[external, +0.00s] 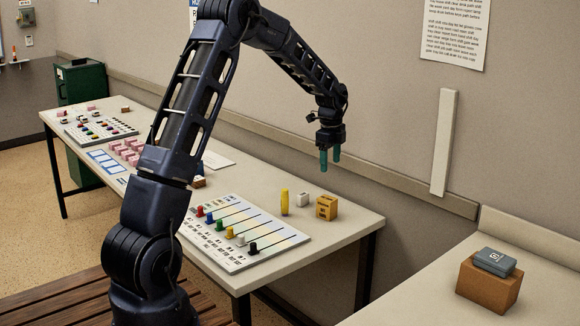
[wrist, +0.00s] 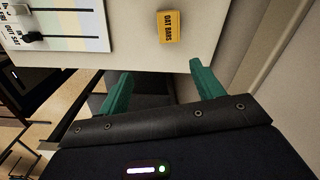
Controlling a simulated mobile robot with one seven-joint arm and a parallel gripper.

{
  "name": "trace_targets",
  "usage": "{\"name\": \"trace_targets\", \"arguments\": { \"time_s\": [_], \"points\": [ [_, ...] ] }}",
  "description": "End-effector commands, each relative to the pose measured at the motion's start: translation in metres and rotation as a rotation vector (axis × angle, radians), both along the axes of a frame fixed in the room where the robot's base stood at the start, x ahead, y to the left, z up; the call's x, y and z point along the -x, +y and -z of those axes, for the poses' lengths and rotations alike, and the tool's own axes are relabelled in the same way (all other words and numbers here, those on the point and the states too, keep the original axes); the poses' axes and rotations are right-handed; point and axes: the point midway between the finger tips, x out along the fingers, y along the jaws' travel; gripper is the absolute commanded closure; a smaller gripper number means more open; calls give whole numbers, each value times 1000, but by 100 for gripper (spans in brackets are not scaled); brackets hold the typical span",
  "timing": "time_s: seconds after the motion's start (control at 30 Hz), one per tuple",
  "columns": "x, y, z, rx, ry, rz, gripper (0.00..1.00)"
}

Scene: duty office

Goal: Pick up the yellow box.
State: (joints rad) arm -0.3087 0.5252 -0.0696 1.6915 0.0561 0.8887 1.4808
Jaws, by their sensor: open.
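The yellow box (external: 327,208) stands on the white table near its right end. In the wrist view the yellow box (wrist: 169,27) shows dark lettering that reads "OAT BARS" and lies beyond my fingertips, near the top edge. My gripper (external: 330,160) is above the table, over the box and apart from it. Its two green fingers point down, and nothing is between them. In the wrist view my gripper (wrist: 157,72) has its green fingers wide apart, with the table edge and dark floor area behind them.
A white block (external: 302,199) and a yellow cylinder (external: 284,202) stand left of the box. A slider board (external: 240,262) with coloured knobs lies nearby. The wall is close behind the table. A brown box (external: 478,290) with a grey case (external: 495,261) on it sits on the right counter.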

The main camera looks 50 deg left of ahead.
Motion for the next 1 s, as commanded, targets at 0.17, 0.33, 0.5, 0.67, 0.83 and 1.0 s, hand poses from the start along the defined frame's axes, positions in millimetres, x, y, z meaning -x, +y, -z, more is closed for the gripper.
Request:
{"name": "trace_targets", "arguments": {
  "time_s": [0.17, 0.33, 0.5, 0.67, 0.83, 1.0],
  "points": [
    [-21, 21, 45, 11, 25, 86, 34],
    [-30, 30, 64, 15, 35, 128, 34],
    [-31, 31, 74, 16, 37, 136, 34],
    [-30, 31, 95, 16, 38, 135, 34],
    [-29, 31, 118, 16, 38, 134, 34],
    [-28, 31, 126, 16, 37, 134, 34]
  ]
}}
